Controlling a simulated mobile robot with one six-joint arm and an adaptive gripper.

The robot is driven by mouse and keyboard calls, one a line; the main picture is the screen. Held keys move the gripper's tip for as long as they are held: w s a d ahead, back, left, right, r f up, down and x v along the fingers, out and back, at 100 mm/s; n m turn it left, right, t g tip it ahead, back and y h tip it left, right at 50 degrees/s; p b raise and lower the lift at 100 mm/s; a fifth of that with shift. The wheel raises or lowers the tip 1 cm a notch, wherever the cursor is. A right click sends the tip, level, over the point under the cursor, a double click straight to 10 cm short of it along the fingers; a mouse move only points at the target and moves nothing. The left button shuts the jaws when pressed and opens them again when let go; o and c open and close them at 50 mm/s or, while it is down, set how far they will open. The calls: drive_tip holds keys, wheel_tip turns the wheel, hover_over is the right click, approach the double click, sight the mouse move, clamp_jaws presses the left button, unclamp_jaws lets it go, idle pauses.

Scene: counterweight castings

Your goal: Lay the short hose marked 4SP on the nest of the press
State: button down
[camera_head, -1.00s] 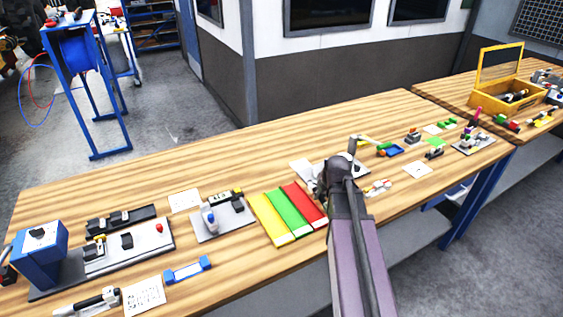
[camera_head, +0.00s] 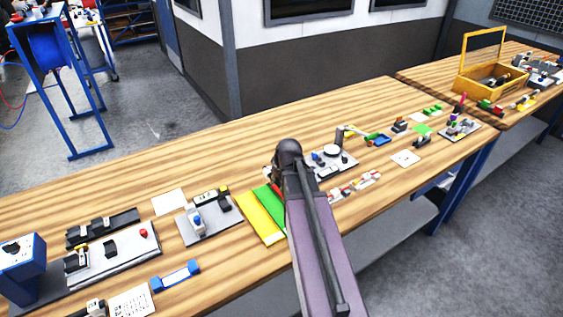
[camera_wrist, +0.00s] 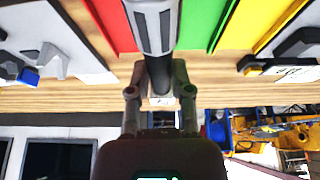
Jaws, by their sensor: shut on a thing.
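My gripper (camera_wrist: 158,92) is shut on a dark, round hose-like piece (camera_wrist: 158,75) in the wrist view. A thick black and silver-grey cylindrical end (camera_wrist: 152,22) runs up out of that frame. I cannot read any 4SP mark on it. In the head view my arm hides the gripper and the held piece, above the coloured strips. The blue machine, apparently the press (camera_head: 22,258), stands at the far left of the bench. A light plate (camera_head: 125,258) with a small black block (camera_head: 110,247) and a red button extends beside it. I cannot tell which part is the nest.
Yellow (camera_head: 262,220) and green (camera_head: 270,202) strips lie beneath my arm. A grey fixture plate (camera_head: 205,228) with a blue-topped part lies between them and the press. A blue-ended tool (camera_head: 175,276) lies at the front. Another fixture (camera_head: 335,160) stands right of my arm.

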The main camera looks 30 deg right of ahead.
drive_tip(key=shift+d, duration=0.1)
drive_tip(key=shift+s+d, duration=0.3)
drive_tip(key=shift+s, duration=0.2)
drive_tip(key=shift+s+d, duration=0.3)
drive_tip(key=shift+s, duration=0.2)
drive_tip(key=shift+f, duration=0.1)
drive_tip(key=shift+w, duration=0.15)
drive_tip(key=w+d, duration=0.2)
drive_tip(key=w, duration=0.2)
drive_tip(key=w+d+f+b, duration=0.1)
drive_tip(key=w+d, duration=0.1)
drive_tip(key=w, duration=0.2)
drive_tip(key=w+d, duration=0.2)
drive_tip(key=w, duration=0.3)
drive_tip(key=shift+w+f, duration=0.1)
drive_tip(key=shift+f, duration=0.05)
drive_tip(key=shift+w+d, duration=0.1)
drive_tip(key=shift+w, duration=0.2)
drive_tip(key=shift+b+x, duration=1)
drive_tip(key=shift+b, duration=0.1)
drive_tip(key=shift+s+d+f+b, duration=0.1)
drive_tip(key=shift+f+b, duration=0.85)
